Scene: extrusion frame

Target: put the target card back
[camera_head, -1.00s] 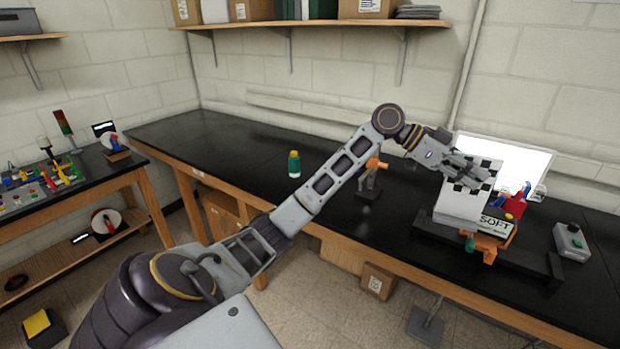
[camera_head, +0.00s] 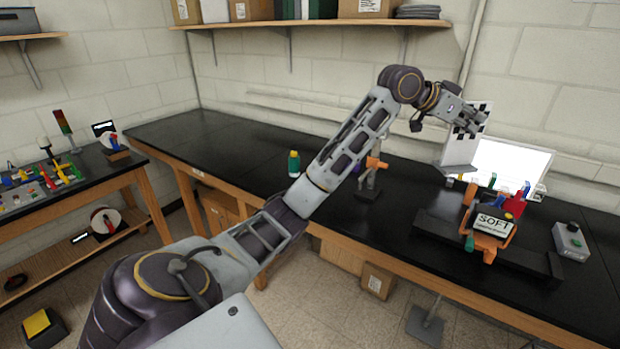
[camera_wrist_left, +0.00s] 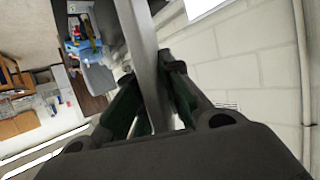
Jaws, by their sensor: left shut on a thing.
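The target card (camera_head: 461,150) is a white panel with black checker squares along its upper edge. It is in the air above the back of the black bench, in front of the wall. My left gripper (camera_head: 468,113) is shut on the card near its checkered top. In the left wrist view the card shows edge-on as a grey strip (camera_wrist_left: 150,65) between the two dark fingertips (camera_wrist_left: 155,75). An orange holder (camera_head: 490,243) with a "SOFT" label plate stands on a black rail to the right of and below the card. My right gripper is not in view.
A bright white light panel (camera_head: 512,165) stands behind the holder. A grey switch box (camera_head: 571,242) sits at right. A green bottle (camera_head: 294,164) and an orange-clamped stand (camera_head: 372,178) stand left on the bench. The bench between bottle and far corner is clear.

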